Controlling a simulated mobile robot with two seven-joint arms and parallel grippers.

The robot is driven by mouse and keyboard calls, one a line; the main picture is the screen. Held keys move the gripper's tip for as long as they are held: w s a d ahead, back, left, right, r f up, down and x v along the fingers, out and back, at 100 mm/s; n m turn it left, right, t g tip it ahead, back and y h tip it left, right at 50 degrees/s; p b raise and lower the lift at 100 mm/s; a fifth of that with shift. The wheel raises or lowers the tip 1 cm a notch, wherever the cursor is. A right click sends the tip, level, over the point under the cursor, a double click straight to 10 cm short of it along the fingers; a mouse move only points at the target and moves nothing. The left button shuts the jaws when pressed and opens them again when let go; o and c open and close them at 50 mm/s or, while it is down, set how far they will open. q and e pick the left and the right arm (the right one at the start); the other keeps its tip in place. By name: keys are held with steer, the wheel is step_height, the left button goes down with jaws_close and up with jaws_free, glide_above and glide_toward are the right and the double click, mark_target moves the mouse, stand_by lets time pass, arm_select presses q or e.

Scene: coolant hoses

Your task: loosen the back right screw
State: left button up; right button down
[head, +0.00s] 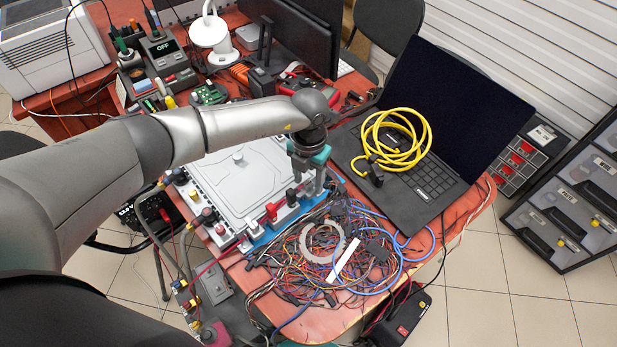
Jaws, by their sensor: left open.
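A light grey housing with a flat lid (235,188) sits on the red table, with hose fittings and connectors along its edges. My left arm reaches across the housing from the left. My left gripper (318,188) points down at the housing's right end, beside the black and red connectors, and is open. I cannot tell whether it touches anything. The back right screw cannot be made out; the arm and gripper cover part of the back and right edges. My right gripper is not in view.
Tangled wires (335,255) lie in front of the gripper. An open laptop (440,185) with a coiled yellow cable (418,122) stands to the right. A soldering station (163,50), a white lamp (210,38) and monitors (300,35) crowd the back. Little table is free.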

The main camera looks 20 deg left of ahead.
mark_target(309, 183)
arm_select(q)
step_height(309, 183, up, 15)
steer(key=p, duration=0.1)
steer(key=shift+r+p, duration=0.15)
steer(key=shift+p, duration=0.2)
stand_by(0.6)
